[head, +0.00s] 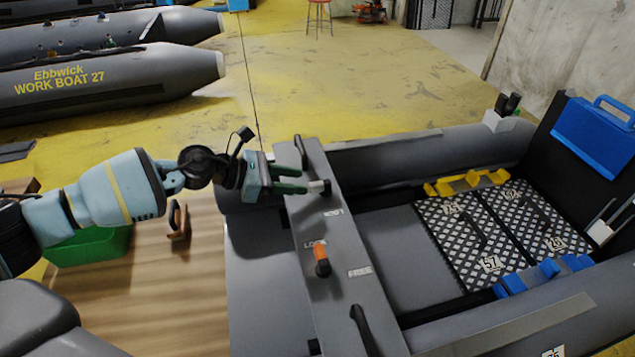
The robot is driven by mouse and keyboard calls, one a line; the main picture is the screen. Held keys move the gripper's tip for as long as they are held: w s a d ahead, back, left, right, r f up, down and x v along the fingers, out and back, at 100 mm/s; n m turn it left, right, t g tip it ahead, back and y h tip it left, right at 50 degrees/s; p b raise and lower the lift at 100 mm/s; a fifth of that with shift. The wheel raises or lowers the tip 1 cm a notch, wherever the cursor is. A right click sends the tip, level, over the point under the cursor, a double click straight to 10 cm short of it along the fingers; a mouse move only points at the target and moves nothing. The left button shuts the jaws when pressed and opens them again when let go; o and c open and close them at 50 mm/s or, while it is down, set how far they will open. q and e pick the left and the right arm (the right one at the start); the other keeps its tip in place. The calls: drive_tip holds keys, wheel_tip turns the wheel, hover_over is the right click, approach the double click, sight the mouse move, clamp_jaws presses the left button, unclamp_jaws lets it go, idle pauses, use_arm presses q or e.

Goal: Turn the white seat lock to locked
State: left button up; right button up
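The white seat lock (317,187) is a small white knob with a dark end on the grey seat board (345,290), toward its far end. A small white label (333,212) is just below it, too small to read surely. My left gripper (305,181) reaches in from the left over the board. Its two green fingers are apart, with their tips right beside the white knob. I cannot tell whether they touch it. The lock's exact setting is partly hidden by the fingers. My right gripper is not in view.
An orange lock (321,262) sits nearer on the same board, between labels LOCK and FREE. Dark handles (300,152) stand on the board. A green bin (90,246) and a brown-handled item (178,221) are on the left. Blue (545,274) and yellow (466,183) holders flank the boat's grating.

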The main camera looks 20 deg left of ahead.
sight(316, 183)
use_arm(q)
drive_tip(key=x, duration=0.6)
clamp_jaws()
